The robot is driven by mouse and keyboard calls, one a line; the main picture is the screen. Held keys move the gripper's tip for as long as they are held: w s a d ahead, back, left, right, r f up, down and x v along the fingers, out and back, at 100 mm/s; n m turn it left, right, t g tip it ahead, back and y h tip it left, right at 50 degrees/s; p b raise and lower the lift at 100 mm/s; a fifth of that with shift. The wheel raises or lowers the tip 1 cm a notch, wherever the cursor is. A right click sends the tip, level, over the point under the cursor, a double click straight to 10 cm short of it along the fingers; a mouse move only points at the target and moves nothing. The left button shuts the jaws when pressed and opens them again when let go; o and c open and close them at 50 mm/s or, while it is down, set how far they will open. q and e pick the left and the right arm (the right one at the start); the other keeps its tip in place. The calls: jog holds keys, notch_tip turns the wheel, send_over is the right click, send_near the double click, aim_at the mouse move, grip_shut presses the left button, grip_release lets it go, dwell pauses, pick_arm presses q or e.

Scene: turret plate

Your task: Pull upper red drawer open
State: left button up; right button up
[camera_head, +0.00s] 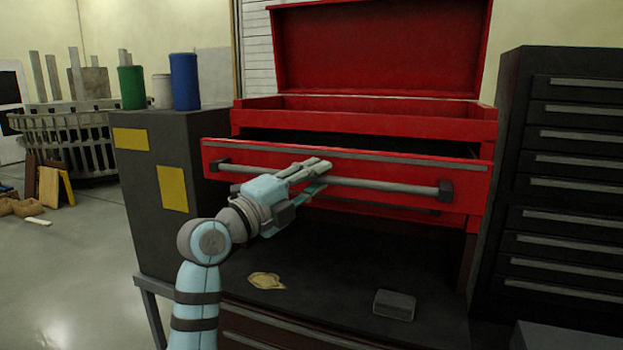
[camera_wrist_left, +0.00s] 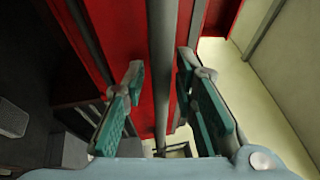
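The upper red drawer (camera_head: 375,171) stands out from the red tool chest (camera_head: 370,125), with a dark gap showing behind its top edge. A long grey bar handle (camera_head: 385,187) runs across its front on dark end mounts. My left gripper (camera_head: 318,174) is at the handle, left of its middle. In the left wrist view the handle (camera_wrist_left: 162,60) runs between the two teal-padded fingers of my left gripper (camera_wrist_left: 165,105), with a visible gap on each side, so the fingers look open around it. My right gripper is in neither view.
The red lid (camera_head: 380,45) is raised. Below the drawer, a dark worktop (camera_head: 335,285) holds a tan cloth-like piece (camera_head: 266,281) and a grey block (camera_head: 394,304). A dark cabinet (camera_head: 160,200) with cans stands left; a dark drawer cabinet (camera_head: 565,190) stands close on the right.

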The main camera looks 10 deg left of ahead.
pick_arm(q)
jog(key=shift+s+a, duration=0.1)
jog(key=shift+a, duration=0.05)
jog(key=v, duration=1.1)
jog(key=shift+s+a, duration=0.2)
jog(key=shift+s, duration=0.1)
jog(key=shift+f, duration=0.15)
